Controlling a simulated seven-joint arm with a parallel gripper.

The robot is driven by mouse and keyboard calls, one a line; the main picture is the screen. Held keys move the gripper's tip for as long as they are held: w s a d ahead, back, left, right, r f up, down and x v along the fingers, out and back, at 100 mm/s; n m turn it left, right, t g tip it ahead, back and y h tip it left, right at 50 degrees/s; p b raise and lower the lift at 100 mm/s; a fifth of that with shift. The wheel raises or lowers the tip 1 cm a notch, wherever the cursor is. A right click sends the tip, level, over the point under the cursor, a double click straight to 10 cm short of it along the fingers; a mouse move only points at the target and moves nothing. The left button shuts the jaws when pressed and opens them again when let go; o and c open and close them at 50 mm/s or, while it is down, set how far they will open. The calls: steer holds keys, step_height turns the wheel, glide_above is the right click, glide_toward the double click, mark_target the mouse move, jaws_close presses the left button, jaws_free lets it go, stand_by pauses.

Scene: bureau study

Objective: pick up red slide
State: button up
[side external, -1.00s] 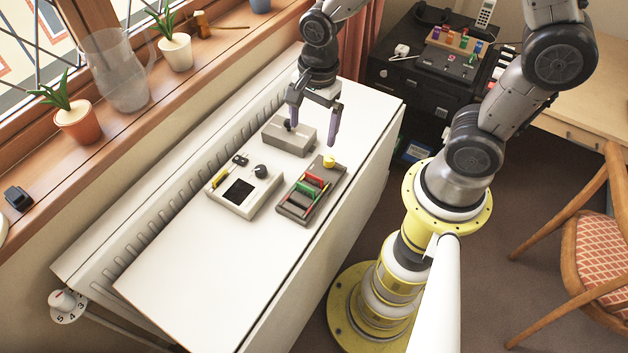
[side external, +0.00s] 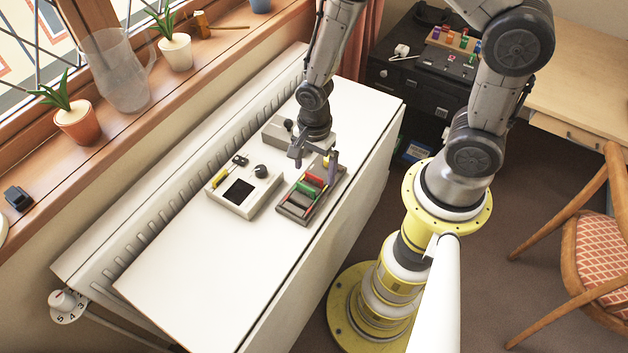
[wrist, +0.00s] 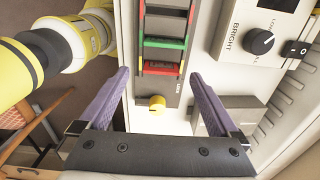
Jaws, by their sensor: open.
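The red slide (side external: 315,180) lies across the grey slide box (side external: 292,211) on the white table top. In the wrist view the red slide (wrist: 160,69) shows as a red band between the fingertips and the green slide (wrist: 165,43). The green slide (side external: 305,190) lies beside the red one. My gripper (side external: 315,170) is open and empty, pointing down at the knob end of the box. In the wrist view my gripper (wrist: 158,74) has its fingers on either side of the box. Whether the fingertips are level with the red slide I cannot tell.
A yellow knob (wrist: 157,104) stands on the box between the fingers. A white device with a dark screen and black dial (side external: 240,190) sits to the left. A grey open box (side external: 276,134) stands behind. The table's front left is bare.

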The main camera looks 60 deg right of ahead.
mark_target(314, 182)
steer(key=shift+w+f, duration=0.1)
steer(key=shift+f, duration=1.35)
steer(key=c, duration=1.3)
steer(key=shift+r, duration=0.15)
